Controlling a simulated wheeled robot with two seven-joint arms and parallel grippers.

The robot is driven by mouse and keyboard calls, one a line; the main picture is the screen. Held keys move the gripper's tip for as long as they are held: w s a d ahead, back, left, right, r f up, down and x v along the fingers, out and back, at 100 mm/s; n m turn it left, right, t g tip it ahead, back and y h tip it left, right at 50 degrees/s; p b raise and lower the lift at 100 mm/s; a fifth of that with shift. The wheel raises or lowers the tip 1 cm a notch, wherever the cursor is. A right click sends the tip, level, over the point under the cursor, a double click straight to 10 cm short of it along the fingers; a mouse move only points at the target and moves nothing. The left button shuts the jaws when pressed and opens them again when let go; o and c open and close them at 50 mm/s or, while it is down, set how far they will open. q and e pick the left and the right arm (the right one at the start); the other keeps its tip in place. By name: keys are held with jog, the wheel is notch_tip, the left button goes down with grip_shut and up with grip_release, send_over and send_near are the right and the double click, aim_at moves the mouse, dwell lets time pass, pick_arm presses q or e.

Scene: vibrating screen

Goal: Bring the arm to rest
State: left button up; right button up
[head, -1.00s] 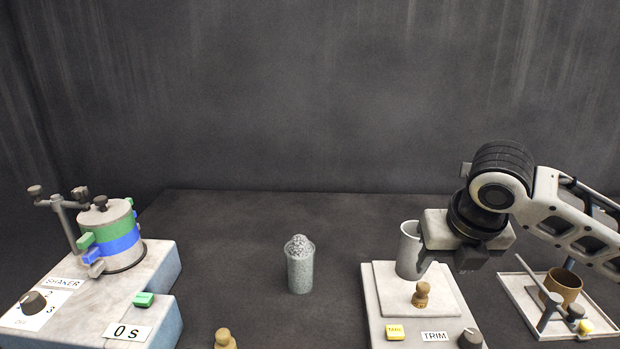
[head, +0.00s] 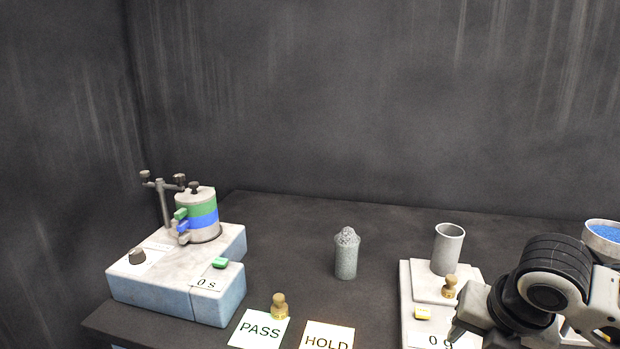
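My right arm comes in from the right edge. Its dark gripper (head: 462,322) is low over the front right of the balance, apart from the cup; whether its fingers are open or shut is hidden by its own body. A grey cup (head: 446,252) stands upright on the balance (head: 414,288), with a small brass weight (head: 450,288) in front of it. The balance display reads 0 g and is partly covered by my gripper. My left gripper is not in view.
A shaker (head: 165,270) with a banded sieve stack (head: 201,218) stands at the left. A speckled grey container (head: 346,256) heaped with grains is mid-table. PASS (head: 259,331) and HOLD (head: 326,338) cards lie in front, a brass weight (head: 279,305) by PASS. A blue-filled bowl (head: 603,236) is far right.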

jog(key=s+a+f+m+y, duration=0.2)
jog(key=s+a+f+m, duration=0.8)
jog(key=m, duration=0.4)
jog(key=s+d+f+m+h, duration=0.2)
jog(key=s+d+f+m, duration=0.45)
jog(key=s+m, duration=0.55)
jog(key=w+a+f+m+t+y, duration=0.1)
jog(key=w+a+f+t+y, duration=0.1)
jog(key=w+a+f+t, duration=0.3)
jog(key=shift+w+a+f+m+t+y, duration=0.25)
jog(key=shift+w+f+m+t+y, duration=0.15)
jog(key=shift+w+f, duration=1.3)
jog(key=shift+s+f, duration=0.1)
